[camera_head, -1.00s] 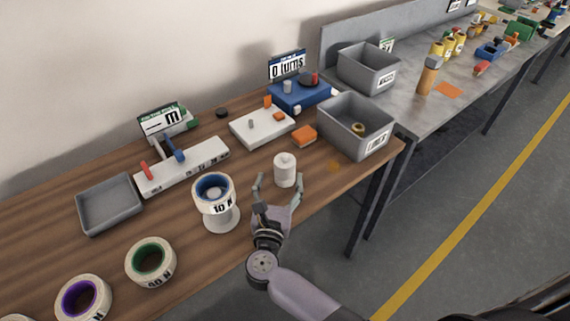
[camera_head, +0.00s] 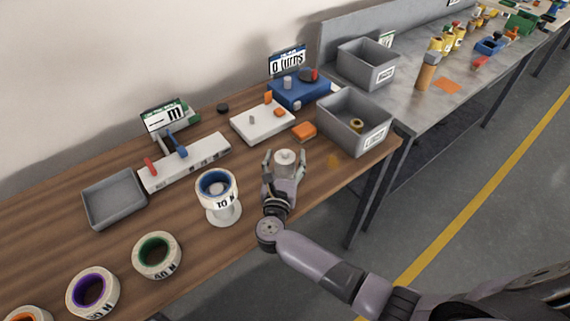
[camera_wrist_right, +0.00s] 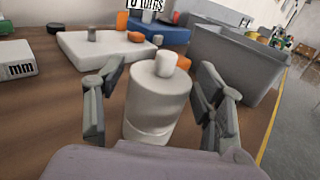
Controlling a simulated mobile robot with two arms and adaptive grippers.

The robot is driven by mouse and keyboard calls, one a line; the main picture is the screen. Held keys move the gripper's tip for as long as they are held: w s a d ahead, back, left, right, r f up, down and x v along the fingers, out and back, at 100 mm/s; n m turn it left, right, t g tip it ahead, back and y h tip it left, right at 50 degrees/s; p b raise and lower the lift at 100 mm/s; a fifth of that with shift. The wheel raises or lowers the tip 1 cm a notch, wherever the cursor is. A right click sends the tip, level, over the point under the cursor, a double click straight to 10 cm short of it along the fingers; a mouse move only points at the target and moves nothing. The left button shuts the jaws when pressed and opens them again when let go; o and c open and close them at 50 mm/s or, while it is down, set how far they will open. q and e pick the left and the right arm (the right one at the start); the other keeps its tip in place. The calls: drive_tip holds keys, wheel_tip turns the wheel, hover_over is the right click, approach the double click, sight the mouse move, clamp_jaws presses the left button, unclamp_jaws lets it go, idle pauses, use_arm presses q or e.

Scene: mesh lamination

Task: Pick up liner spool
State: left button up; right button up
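The liner spool (camera_head: 285,157), a white cylinder with a small knob on top, stands upright on the wooden table in the head view. It fills the middle of the right wrist view (camera_wrist_right: 157,100). My right gripper (camera_head: 284,158) is around it, with one finger on each side. In the right wrist view the fingers (camera_wrist_right: 160,100) are spread, and gaps show between them and the spool's sides. The spool's lower part is partly hidden by the gripper's palm. My left gripper is not in view.
A grey bin (camera_head: 342,134) stands right of the spool, close to the right finger in the wrist view. A white board (camera_head: 244,127) and an orange block (camera_head: 304,131) lie behind. A tape roll on a stand (camera_head: 217,190) is to the left.

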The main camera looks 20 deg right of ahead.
drive_tip(key=c, duration=1.2)
drive_tip(key=shift+o, duration=0.2)
drive_tip(key=shift+r, duration=0.1)
